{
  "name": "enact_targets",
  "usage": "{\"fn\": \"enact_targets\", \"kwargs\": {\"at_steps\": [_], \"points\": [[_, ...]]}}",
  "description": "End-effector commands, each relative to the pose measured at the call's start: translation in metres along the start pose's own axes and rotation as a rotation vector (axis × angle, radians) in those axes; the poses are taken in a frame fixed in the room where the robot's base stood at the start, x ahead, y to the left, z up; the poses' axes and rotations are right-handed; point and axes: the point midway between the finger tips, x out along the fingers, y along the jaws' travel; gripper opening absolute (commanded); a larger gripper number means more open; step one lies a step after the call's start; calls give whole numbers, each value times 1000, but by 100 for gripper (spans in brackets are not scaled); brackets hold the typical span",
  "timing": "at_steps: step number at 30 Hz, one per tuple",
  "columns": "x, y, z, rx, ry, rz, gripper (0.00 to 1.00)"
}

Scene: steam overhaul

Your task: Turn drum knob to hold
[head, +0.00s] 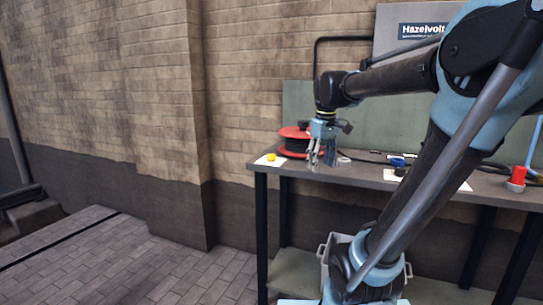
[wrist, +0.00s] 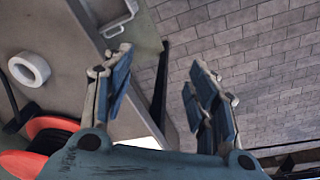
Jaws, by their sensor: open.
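A red cable drum (head: 295,133) with a black winding stands at the back left of the workbench (head: 375,177). Its red flanges also show at the lower left of the wrist view (wrist: 45,128), partly cut off by the frame edge. I cannot make out a knob or a hold mark on the drum in either view. My gripper (head: 321,154) points down just right of the drum in the head view and is apart from it. In the wrist view its fingers (wrist: 160,62) are spread wide, with nothing between them.
A yellow piece (head: 271,157) lies on a white card at the bench's left end. A blue item (head: 398,162) and a red-capped item (head: 516,176) stand farther right. A white roll (wrist: 29,68) lies near the drum. A grey crate (head: 325,252) sits below. Floor at left is clear.

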Motion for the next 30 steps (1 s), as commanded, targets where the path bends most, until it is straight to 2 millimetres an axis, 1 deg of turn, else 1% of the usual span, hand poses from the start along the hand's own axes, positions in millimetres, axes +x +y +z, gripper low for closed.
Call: {"fn": "enact_targets", "kwargs": {"at_steps": [1, 3, 8, 9, 11, 15, 21, 24, 27, 30], "points": [[-11, 3, -20, -45, -5, -5, 53], [-25, 7, -44, -109, -12, -11, 53], [-50, 12, -100, -253, -27, -25, 53], [-56, 13, -114, -289, -31, -29, 53], [-64, 14, -135, -343, -36, -34, 53], [-79, 13, -185, -470, -47, -48, 53], [-92, 7, -251, -641, -62, -68, 53], [-95, 2, -277, -711, -68, -77, 53], [-96, -2, -294, -760, -72, -83, 53], [-96, -4, -306, -792, -75, -87, 53]]}}
